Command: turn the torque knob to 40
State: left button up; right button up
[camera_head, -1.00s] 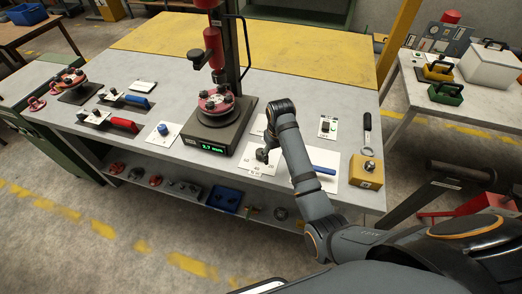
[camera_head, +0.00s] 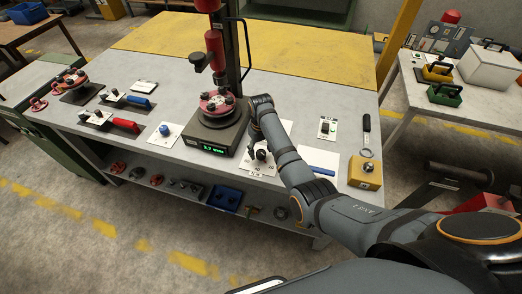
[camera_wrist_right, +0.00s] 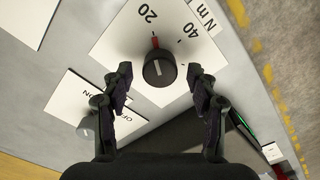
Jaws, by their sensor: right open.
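The torque knob (camera_wrist_right: 159,68) is round and black, on a white plate (camera_wrist_right: 115,42) printed with 20, 40 and "Nm". A red mark at its edge lies on the side of the 20, short of the 40. In the head view the knob (camera_head: 261,155) sits near the table's front edge, partly covered by my arm. My right gripper (camera_wrist_right: 160,90) is open, with one finger on each side of the knob. A gap shows between each finger and the knob in the wrist view. My left gripper is not in view.
A small switch (camera_wrist_right: 86,126) on an ON/OFF plate lies beside one finger. The press base with a green display (camera_head: 207,148) stands just left of my right gripper.

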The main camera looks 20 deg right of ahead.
jog(key=shift+f, duration=0.6)
jog(key=shift+c, duration=0.5)
jog(key=c, duration=1.1)
jog(key=shift+o, duration=0.2)
jog(key=shift+r, duration=0.1)
